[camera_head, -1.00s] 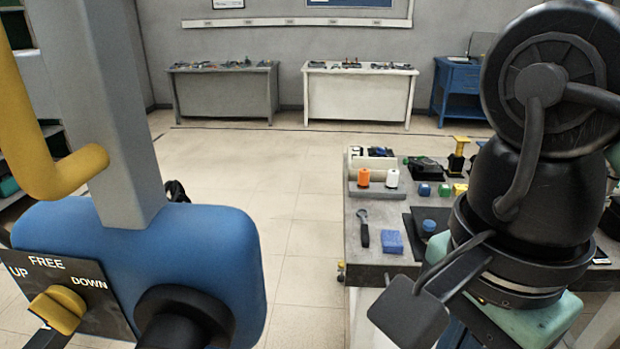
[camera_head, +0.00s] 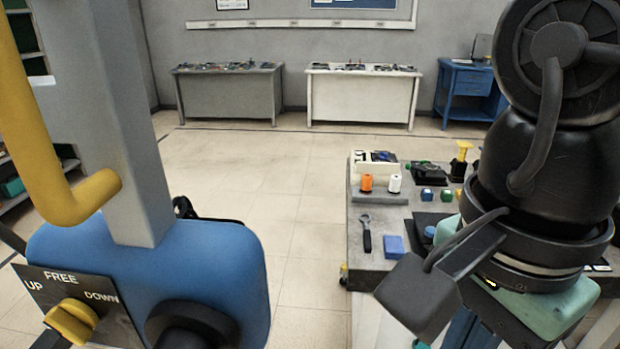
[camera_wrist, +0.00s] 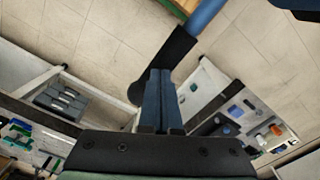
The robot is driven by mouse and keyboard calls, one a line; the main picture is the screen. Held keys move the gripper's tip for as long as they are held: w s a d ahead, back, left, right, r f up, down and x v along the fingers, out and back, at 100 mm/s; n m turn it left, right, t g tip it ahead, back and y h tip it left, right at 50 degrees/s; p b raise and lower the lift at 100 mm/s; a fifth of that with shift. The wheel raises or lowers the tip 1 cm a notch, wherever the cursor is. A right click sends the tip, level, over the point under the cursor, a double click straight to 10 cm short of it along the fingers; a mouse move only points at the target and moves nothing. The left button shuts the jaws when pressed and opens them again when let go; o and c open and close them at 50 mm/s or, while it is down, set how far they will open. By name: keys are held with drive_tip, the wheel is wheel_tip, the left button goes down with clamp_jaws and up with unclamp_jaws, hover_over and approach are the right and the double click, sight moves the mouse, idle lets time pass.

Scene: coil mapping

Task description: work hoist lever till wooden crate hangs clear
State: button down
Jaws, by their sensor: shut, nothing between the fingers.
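The hoist's blue body (camera_head: 205,265) fills the lower left of the head view. Its plate (camera_head: 35,290) reads UP, FREE and DOWN, with a yellow selector knob (camera_head: 72,320) on it. A yellow bent bar (camera_head: 45,190) and a grey post (camera_head: 110,120) rise above. In the wrist view, a blue rod with a black grip (camera_wrist: 172,58), apparently the hoist lever, crosses just beyond my gripper (camera_wrist: 160,73). My fingers are shut and empty; I cannot tell whether they touch the grip. The head view does not clearly show my fingers. I cannot make out the wooden crate.
A workbench (camera_head: 362,262) with spools, a wrench and small blocks stands right of centre, partly behind my arm. A grey table (camera_head: 230,98), a white table (camera_head: 360,100) and a blue desk (camera_head: 468,90) stand along the back wall. The floor between is clear.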

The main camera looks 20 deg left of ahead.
wheel_tip(320, 180, up, 4)
drive_tip(key=shift+f+p, duration=0.25)
drive_tip(key=shift+p, duration=0.4)
wheel_tip(320, 180, up, 10)
drive_tip(key=a+p, duration=0.1)
drive_tip(key=p, duration=0.6)
drive_tip(key=shift+s+a+f, duration=0.25)
drive_tip(key=shift+a, duration=0.15)
drive_tip(key=f+b, duration=0.4)
drive_tip(key=f, duration=0.1)
drive_tip(key=d+f+b, duration=0.1)
drive_tip(key=f+b, duration=0.1)
drive_tip(key=shift+w+f, duration=0.15)
drive_tip(key=shift+f, duration=0.15)
drive_tip(key=f+b, duration=0.2)
drive_tip(key=f, duration=0.1)
drive_tip(key=f+b, duration=0.1)
drive_tip(key=b, duration=0.1)
drive_tip(key=shift+w+d+f, duration=0.15)
drive_tip(key=shift+d+f, duration=0.25)
drive_tip(key=shift+r, duration=0.1)
